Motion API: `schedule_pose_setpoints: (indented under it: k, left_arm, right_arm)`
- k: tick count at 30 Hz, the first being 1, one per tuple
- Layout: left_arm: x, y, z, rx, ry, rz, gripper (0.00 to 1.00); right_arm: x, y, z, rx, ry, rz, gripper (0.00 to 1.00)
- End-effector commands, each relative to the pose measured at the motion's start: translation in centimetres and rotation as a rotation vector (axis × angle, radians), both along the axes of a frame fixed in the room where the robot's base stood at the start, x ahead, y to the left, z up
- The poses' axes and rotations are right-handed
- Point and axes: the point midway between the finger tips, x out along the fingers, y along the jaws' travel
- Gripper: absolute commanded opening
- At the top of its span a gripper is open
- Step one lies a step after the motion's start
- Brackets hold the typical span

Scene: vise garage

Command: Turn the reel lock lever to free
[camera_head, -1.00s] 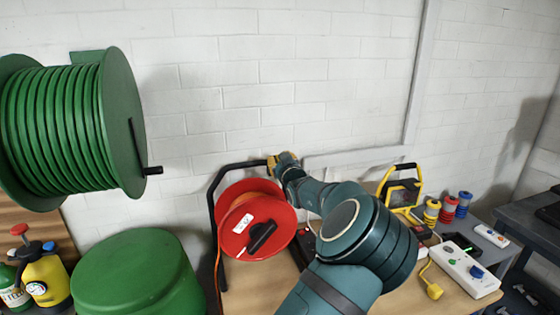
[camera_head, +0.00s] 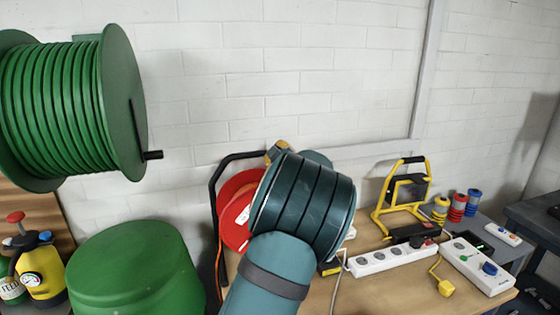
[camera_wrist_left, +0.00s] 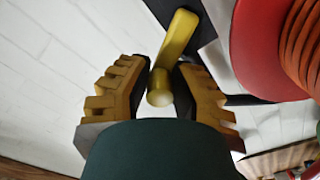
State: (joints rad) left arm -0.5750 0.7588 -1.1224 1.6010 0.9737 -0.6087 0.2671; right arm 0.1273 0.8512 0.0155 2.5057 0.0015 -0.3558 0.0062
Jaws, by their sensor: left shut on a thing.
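The reel lock lever (camera_wrist_left: 180,35) is a yellow bar with a rounded end, on the dark reel frame beside the red reel (camera_wrist_left: 262,50). In the left wrist view, my left gripper (camera_wrist_left: 160,78) has its ribbed fingers on both sides of the lever and is shut on it. In the head view, the red reel (camera_head: 236,204) stands on the bench in its black frame (camera_head: 213,195), partly hidden by my arm. My left gripper (camera_head: 278,151) shows only in part at the frame's top; the lever cannot be made out there. My right gripper is not in view.
A large green hose reel (camera_head: 60,115) is on the wall at left, above a green drum (camera_head: 135,265) and a yellow sprayer (camera_head: 40,275). Power strips (camera_head: 392,258) and a yellow work lamp (camera_head: 400,195) stand at right on the bench.

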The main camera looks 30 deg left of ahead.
Motion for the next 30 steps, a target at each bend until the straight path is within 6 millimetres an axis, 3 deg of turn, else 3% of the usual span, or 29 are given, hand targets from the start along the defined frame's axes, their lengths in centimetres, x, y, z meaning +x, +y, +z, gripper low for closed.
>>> schedule_pose_setpoints:
  k: [1,15,30]
  left_arm:
    - [-0.1,0.1,-0.3,-0.033,-0.045,-0.003,0.00]
    - [-1.2,1.1,-1.5,-0.303,-0.364,-0.003,0.00]
    - [-1.5,1.3,-2.2,-0.447,-0.531,-0.005,0.00]
  right_arm:
    - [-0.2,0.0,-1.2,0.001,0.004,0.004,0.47]
    - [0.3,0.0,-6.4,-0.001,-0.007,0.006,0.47]
    - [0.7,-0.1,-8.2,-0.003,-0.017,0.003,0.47]
